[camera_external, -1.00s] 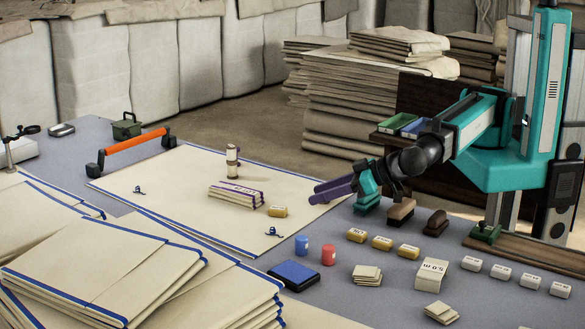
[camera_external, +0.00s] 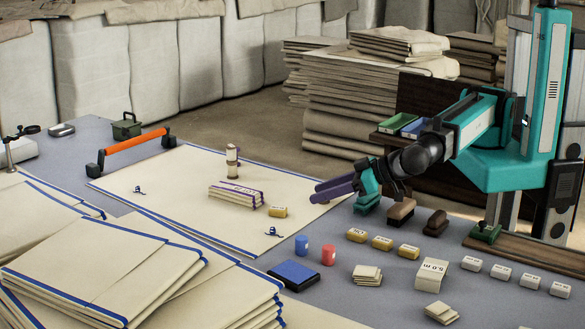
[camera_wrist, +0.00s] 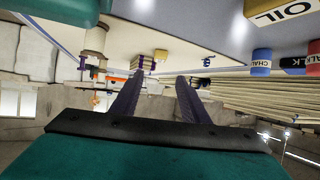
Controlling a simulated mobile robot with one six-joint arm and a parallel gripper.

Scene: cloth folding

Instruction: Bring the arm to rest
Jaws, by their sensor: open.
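My gripper (camera_external: 318,194) is at the right side of the cream cloth (camera_external: 190,216), above the table's edge of that cloth. Its purple fingers point left in the outside view and hold nothing. In the wrist view my gripper (camera_wrist: 155,82) shows two purple fingers spread apart with a clear gap. A small folded cloth bundle with purple edging (camera_external: 236,195) lies on the cream cloth, left of my gripper and apart from it. My arm reaches left from the teal column on the right.
A yellow block (camera_external: 278,211) lies beside the bundle, and a spool (camera_external: 232,160) stands behind it. Stamps (camera_external: 401,211), yellow blocks (camera_external: 382,243) and a blue pad (camera_external: 293,275) sit near the right front. Folded cloth stacks (camera_external: 105,265) fill the left front.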

